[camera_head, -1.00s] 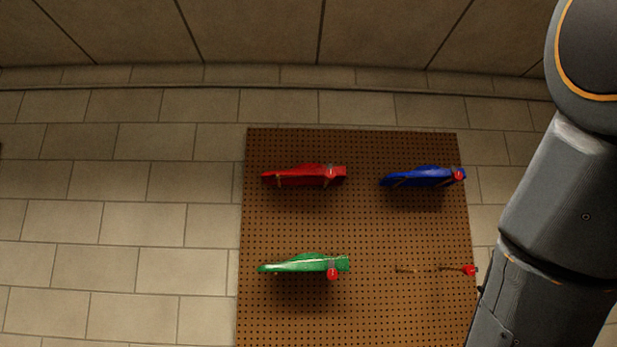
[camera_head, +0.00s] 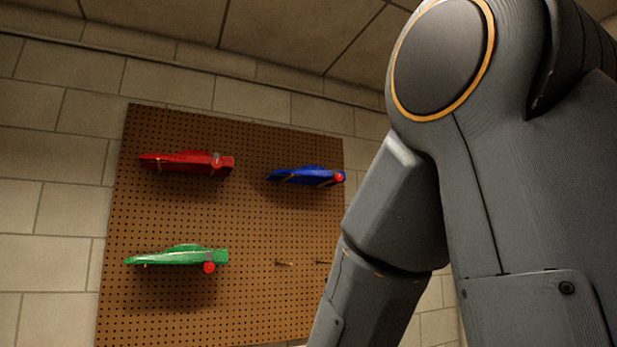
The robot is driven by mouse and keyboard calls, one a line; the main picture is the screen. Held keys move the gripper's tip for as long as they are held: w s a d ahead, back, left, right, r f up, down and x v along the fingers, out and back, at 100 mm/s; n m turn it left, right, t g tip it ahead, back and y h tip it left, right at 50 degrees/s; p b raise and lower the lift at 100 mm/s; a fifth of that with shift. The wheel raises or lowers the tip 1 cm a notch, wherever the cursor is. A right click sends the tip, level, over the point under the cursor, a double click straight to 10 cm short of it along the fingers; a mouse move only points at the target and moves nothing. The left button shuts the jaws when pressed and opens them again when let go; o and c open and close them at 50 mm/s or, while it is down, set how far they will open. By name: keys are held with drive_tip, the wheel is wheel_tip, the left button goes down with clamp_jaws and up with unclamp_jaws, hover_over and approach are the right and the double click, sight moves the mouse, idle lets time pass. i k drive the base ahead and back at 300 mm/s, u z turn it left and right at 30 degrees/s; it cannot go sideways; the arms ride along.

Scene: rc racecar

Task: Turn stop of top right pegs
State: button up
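A brown pegboard (camera_head: 250,230) hangs on the wall, left of my arm. A blue car body (camera_head: 302,176) rests on the top right pegs, with a small red stop (camera_head: 339,177) at its right end. The pegs under the blue car are mostly hidden by it. Below it, the bottom right pegs (camera_head: 284,263) hold no car, and my arm covers their right end. My gripper is not in view; only my arm's upper links show at the right.
A red car body (camera_head: 185,163) hangs at top left and a green one (camera_head: 178,256) at bottom left. A red stop (camera_head: 209,267) sits under the green car's right end. The wall (camera_head: 50,200) left of the board is bare.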

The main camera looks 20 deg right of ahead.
sight(337, 177)
drive_tip(key=z, duration=0.85)
drive_tip(key=i, duration=0.8)
drive_tip(key=z, duration=0.65)
